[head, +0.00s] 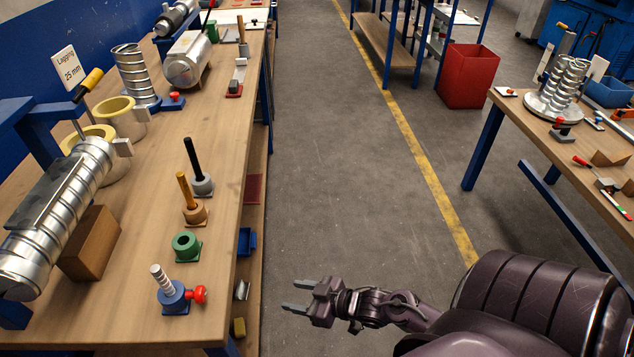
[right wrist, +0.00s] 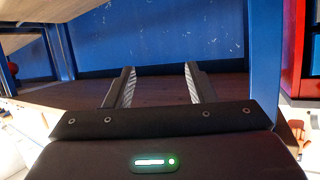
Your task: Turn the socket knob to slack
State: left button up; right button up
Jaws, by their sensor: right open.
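A blue socket (head: 173,296) with a red knob (head: 198,294) on its right side stands near the front right corner of the left workbench. A ridged silvery post (head: 162,279) stands tilted in this socket. My right gripper (head: 290,296) is over the aisle, to the right of the bench edge and apart from the knob. Its two fingers are spread with nothing between them, and they also show open in the right wrist view (right wrist: 160,75). The knob cannot be made out in the wrist view. My left gripper is not in view.
Behind the socket stand a green socket (head: 186,246), a tan socket (head: 195,213) with a peg and a grey socket (head: 203,184) with a black peg. A spiral duct (head: 60,205) lies left on the workbench (head: 140,235). The aisle floor (head: 340,180) is clear.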

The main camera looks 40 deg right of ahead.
aim_at(204, 293)
jog(key=s+d+f+m+g+h, duration=0.1)
jog(key=s+f, duration=0.3)
jog(key=f, duration=0.6)
jog(key=shift+d+f+m+g+h+p, duration=0.3)
jog(key=shift+d+m+g+h+p, duration=0.15)
jog(key=shift+d+h, duration=0.35)
jog(key=shift+a, duration=0.1)
jog(key=w+a+r+n+t+y, duration=0.15)
jog(key=w+r, duration=0.25)
jog(key=r, duration=0.5)
jog(key=w+a+r+n+t+y, duration=0.1)
jog(key=w+a+r+n+y, duration=0.2)
jog(key=r, duration=0.6)
jog(key=s+a+r+n+g+y+b, duration=0.1)
jog(key=s+a+r+n+y, duration=0.1)
jog(key=s+a+r+y, duration=0.3)
jog(key=s+a+r+n+g+y, duration=0.1)
jog(key=a+r, duration=0.3)
jog(key=r, duration=0.4)
jog(key=x, duration=0.5)
jog(key=shift+w+a+r, duration=0.1)
jog(key=shift+w+a, duration=0.1)
jog(key=shift+x, duration=0.85)
jog(key=shift+c, duration=0.3)
